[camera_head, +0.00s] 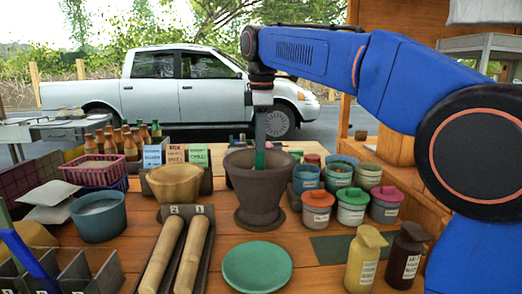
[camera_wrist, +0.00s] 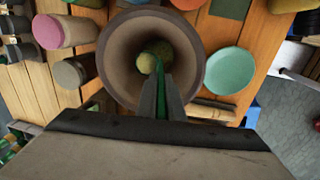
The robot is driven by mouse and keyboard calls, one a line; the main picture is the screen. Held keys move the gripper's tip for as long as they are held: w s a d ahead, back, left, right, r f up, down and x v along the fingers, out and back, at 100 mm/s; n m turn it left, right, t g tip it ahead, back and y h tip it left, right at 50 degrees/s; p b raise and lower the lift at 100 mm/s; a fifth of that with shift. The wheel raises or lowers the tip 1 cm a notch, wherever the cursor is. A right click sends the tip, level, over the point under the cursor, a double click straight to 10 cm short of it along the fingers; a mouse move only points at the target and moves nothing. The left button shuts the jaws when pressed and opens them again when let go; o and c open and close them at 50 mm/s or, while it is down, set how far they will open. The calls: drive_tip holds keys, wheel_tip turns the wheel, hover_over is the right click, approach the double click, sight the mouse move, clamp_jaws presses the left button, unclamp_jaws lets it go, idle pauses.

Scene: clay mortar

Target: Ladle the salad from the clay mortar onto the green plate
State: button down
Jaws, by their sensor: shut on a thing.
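The brown clay mortar (camera_head: 259,197) stands upright on the wooden table; its wide mouth also shows in the wrist view (camera_wrist: 118,72). My gripper (camera_head: 260,142) points straight down over the mortar's mouth. It is shut on a thin green handle (camera_head: 260,160), seemingly the ladle's, which goes down into the mortar; the green also shows between the fingers (camera_wrist: 160,90) in the wrist view. A round yellow-green shape (camera_wrist: 153,56) lies deep in the mortar; I cannot tell whether it is salad or the ladle's bowl. The green plate (camera_head: 257,267) lies flat in front of the mortar and looks empty.
A tray with two wooden rolls (camera_head: 178,250) lies left of the plate. A tan bowl (camera_head: 174,183) stands left of the mortar. Lidded jars (camera_head: 317,211) crowd its right. Two bottles (camera_head: 366,258) stand at the front right. A green mat (camera_head: 333,248) lies right of the plate.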

drive_tip(key=shift+r, duration=4.9)
